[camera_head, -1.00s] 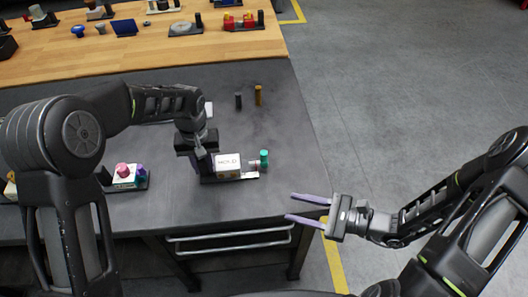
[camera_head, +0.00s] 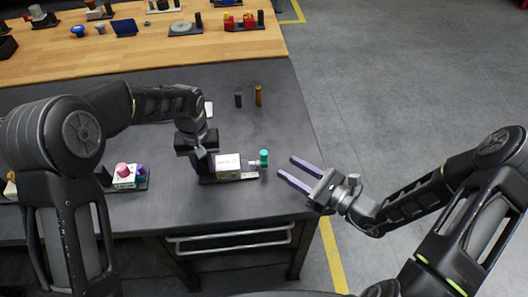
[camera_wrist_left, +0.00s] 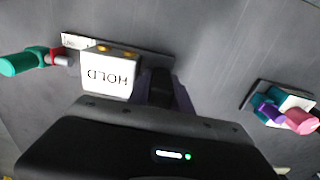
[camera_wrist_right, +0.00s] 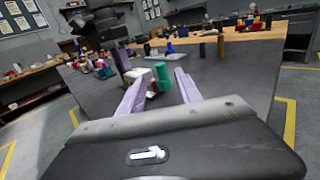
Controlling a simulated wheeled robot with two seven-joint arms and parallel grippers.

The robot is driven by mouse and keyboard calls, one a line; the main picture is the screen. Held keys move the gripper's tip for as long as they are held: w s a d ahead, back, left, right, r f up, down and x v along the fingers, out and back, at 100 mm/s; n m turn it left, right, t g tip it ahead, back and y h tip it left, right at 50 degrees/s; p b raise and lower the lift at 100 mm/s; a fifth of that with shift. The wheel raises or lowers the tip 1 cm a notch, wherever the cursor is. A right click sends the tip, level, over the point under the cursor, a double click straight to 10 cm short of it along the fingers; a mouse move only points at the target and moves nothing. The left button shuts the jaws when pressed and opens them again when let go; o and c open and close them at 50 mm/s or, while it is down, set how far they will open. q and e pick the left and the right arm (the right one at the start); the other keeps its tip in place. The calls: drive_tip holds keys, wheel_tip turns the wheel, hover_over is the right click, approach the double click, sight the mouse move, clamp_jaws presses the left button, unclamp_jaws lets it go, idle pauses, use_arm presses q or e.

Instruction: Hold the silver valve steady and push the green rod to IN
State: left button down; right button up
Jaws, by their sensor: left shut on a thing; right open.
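The valve (camera_head: 228,166) is a pale box marked HOLD on a flat base plate on the dark table. It also shows in the left wrist view (camera_wrist_left: 108,74). The green rod (camera_head: 264,158) stands at its right end on a short silver stem; it shows in the left wrist view (camera_wrist_left: 22,62) with a red band beside it, and in the right wrist view (camera_wrist_right: 161,76). My left gripper (camera_head: 203,162) is shut on the valve's left end; its fingertips are partly hidden. My right gripper (camera_head: 288,170) is open and empty, a little right of the green rod, fingers pointing toward it.
Another valve with a pink knob (camera_head: 123,170) stands on the left of the dark table (camera_head: 190,205). A dark peg (camera_head: 239,99) and an amber peg (camera_head: 258,95) stand behind. The wooden table (camera_head: 150,55) holds several parts. Floor is clear at right.

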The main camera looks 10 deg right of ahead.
sight(264, 153)
drive_tip(key=x, duration=0.9)
drive_tip(key=shift+w+a+f, duration=0.1)
drive_tip(key=shift+w+a, duration=0.15)
drive_tip(key=shift+a, duration=0.05)
clamp_jaws()
drive_tip(key=shift+a, duration=0.1)
idle(0.9)
